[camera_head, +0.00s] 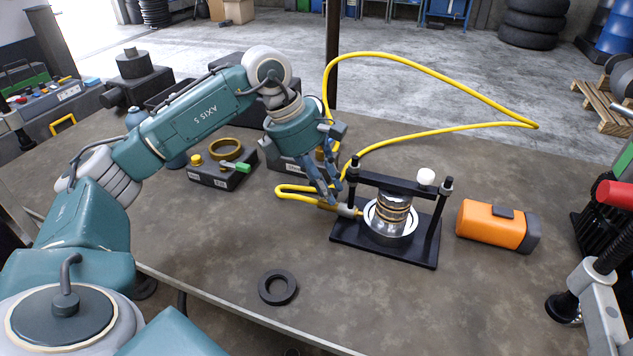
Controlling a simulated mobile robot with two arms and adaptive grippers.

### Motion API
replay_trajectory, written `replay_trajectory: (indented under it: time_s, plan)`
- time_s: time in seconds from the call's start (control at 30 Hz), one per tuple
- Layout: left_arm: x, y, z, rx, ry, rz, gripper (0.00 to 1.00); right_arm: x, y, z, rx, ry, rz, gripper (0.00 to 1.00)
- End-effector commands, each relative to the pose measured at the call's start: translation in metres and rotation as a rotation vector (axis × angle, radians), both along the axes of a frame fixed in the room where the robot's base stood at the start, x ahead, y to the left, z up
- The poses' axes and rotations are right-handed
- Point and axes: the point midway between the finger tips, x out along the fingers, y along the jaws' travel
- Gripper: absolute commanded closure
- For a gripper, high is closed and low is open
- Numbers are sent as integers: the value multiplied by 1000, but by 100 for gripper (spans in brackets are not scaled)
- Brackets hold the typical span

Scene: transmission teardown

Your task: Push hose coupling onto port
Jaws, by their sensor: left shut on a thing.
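My left gripper (331,192) points down at the left side of the black test fixture (385,252). Its fingers are shut on the end of the yellow hose (297,191), at the hose coupling (346,210). The coupling is a small grey piece close to the fixture's left post. The fingers partly hide the hose end, and I cannot tell whether the coupling is seated on the port. In the fixture, a metal drum (393,212) with ringed grooves stands upright in a pale ring under the black crossbar. My right gripper is not in view.
The yellow hose loops across the table's back. An orange case (492,225) lies right of the fixture. A black ring (277,287) lies at the front. A red-handled device (605,290) stands at right.

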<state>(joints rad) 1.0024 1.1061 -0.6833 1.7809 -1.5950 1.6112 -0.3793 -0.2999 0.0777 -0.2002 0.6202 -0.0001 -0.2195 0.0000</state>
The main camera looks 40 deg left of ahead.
Motion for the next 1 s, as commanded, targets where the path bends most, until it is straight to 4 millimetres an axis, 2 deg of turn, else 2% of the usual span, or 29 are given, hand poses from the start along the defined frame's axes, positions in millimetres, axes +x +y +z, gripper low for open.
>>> replay_trajectory:
  time_s: [0.03,0.27,0.3,0.37,0.73,0.87,1.0]
  plan:
    - [0,-5,1,-2,1,-5,100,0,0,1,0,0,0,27]
    - [0,-6,0,-5,0,-6,100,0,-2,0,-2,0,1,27]
    - [0,-6,0,-5,0,-6,70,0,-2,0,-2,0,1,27]
    - [0,-6,0,-5,0,-6,60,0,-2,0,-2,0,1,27]
    - [0,-2,6,-1,-1,-1,60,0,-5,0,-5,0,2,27]
    - [-4,4,23,-1,-4,0,60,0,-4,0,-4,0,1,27]
    - [-10,12,51,-2,-4,-1,60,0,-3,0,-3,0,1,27]
